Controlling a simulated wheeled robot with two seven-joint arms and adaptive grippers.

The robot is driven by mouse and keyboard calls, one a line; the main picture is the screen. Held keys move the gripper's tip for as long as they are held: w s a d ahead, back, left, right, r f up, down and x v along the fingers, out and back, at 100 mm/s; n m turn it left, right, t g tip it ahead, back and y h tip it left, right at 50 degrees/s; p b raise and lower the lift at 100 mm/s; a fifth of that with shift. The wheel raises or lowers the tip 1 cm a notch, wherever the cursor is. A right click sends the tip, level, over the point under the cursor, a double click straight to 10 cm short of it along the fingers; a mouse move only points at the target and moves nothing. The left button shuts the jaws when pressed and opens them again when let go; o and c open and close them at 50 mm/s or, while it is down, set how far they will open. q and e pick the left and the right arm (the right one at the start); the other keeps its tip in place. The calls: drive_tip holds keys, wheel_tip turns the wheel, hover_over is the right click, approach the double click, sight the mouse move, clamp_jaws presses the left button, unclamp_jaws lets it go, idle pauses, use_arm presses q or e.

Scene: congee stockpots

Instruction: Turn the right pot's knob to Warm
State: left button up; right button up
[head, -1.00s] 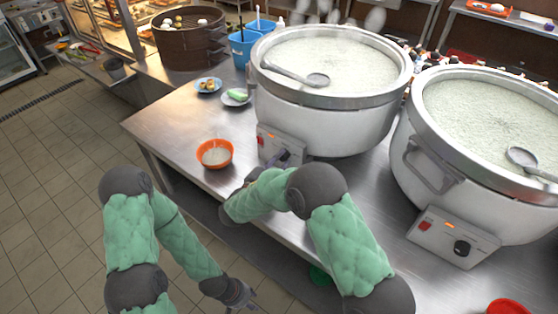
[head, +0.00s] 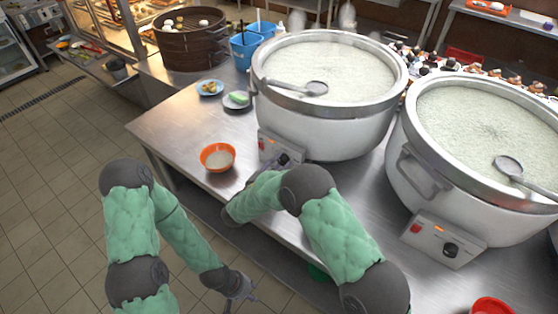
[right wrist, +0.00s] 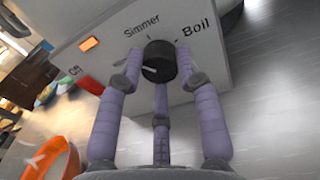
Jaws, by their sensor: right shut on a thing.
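The right pot (head: 475,150) is a big white stockpot of congee; its control box (head: 443,238) has a black knob (head: 451,250), with no gripper near it. The left pot (head: 330,95) has a similar box (head: 278,150). My right gripper (head: 280,165) is at this left pot's box, partly hidden by its arm. In the right wrist view its three purple fingers (right wrist: 158,80) are shut around a black knob (right wrist: 160,60). Off, Simmer and Boil labels show; no Warm label is visible. My left gripper (head: 240,288) hangs open and empty below the counter edge.
An orange bowl (head: 217,157) stands on the steel counter (head: 180,130) left of my right gripper. Small plates (head: 236,100) and a steamer basket (head: 190,42) are farther back. A red bowl (head: 490,305) is at the lower right. Ladles rest in both pots.

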drive_tip(key=n+p, duration=0.2)
drive_tip(key=n, duration=0.1)
drive_tip(key=shift+f+n+g+p, duration=0.1)
drive_tip(key=shift+n+g+p, duration=0.35)
drive_tip(key=shift+n, duration=0.95)
drive_tip(key=o, duration=1.1)
drive_tip(key=shift+o, duration=0.2)
drive_tip(key=shift+a, duration=0.1)
drive_tip(key=v, duration=0.7)
drive_tip(key=shift+s, duration=0.25)
drive_tip(key=shift+a+f, duration=0.1)
drive_tip(key=shift+f, duration=0.05)
